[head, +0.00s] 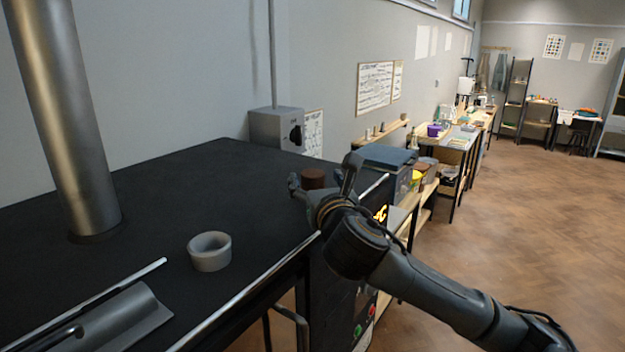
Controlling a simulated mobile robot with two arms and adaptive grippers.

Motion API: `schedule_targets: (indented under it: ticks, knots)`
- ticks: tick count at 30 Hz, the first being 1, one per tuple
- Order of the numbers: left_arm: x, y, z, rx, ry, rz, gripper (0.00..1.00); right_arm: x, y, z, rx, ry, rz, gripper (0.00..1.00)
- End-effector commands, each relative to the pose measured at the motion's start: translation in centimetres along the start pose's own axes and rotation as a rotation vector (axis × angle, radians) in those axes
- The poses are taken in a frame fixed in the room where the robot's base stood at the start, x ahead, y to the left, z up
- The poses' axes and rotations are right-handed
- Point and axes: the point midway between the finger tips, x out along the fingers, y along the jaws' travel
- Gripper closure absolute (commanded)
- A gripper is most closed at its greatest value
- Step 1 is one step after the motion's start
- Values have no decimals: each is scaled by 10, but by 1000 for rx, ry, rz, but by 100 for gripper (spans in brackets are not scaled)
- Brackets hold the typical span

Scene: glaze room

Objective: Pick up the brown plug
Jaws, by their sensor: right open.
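The brown plug (314,179) is a short, dark reddish-brown cylinder near the right edge of the black kiln top (190,195). My right gripper (322,178) is open, with one finger to the left of the plug and the other to its right in the picture. The gripper body hides the lower part of the plug, so I cannot tell whether the fingers touch it. My left gripper is not in view.
A grey ring (210,251) stands on the black top, with a curved metal piece (118,319) at front left. A metal flue (68,110) rises at the left. A grey switch box (277,128) is behind. Wooden floor (540,200) is open at right.

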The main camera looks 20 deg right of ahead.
Motion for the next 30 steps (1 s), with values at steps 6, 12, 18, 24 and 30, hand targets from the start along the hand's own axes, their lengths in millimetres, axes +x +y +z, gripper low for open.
schedule_targets:
  ticks: [6,12,18,24,30]
  knots:
    - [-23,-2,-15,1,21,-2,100,31,2,2,1,2,-1,28]
    - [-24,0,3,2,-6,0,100,37,2,-1,1,1,0,28]
    - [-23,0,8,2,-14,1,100,36,2,-1,1,0,0,46]
    - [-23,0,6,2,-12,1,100,36,2,0,1,0,0,87]
    - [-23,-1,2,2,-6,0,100,36,2,0,1,-1,-1,89]
